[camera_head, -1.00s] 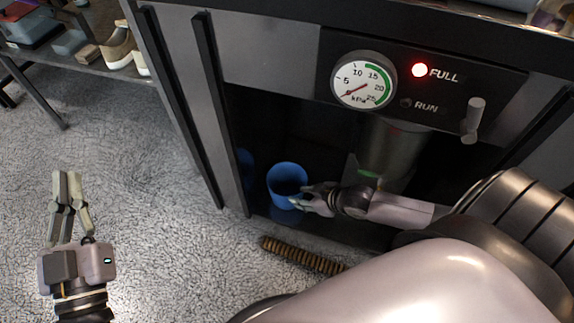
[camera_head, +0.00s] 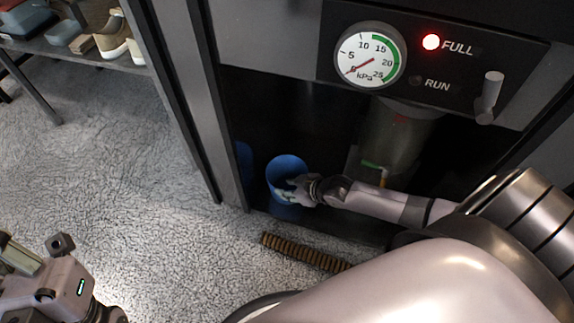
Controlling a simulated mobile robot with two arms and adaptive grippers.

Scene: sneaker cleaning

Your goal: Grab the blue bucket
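The blue bucket (camera_head: 286,164) stands upright on the dark floor of the machine's open bay, with its open top toward me. My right gripper (camera_head: 284,192) reaches in from the right and overlaps the bucket's near right side and rim. Its fingers hide part of the bucket wall. I cannot tell whether they are closed on the wall or only beside it. My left gripper (camera_head: 12,256) is at the lower left edge, over the carpet and far from the bucket. Its fingertips are cut off by the picture edge.
The grey machine has a pressure gauge (camera_head: 370,56), a lit red FULL lamp (camera_head: 431,42) and a lever (camera_head: 488,97). A grey cylinder (camera_head: 398,132) hangs in the bay behind my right arm. A ribbed brown hose (camera_head: 305,253) lies on the carpet. Shoes (camera_head: 112,38) stand on a shelf upper left.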

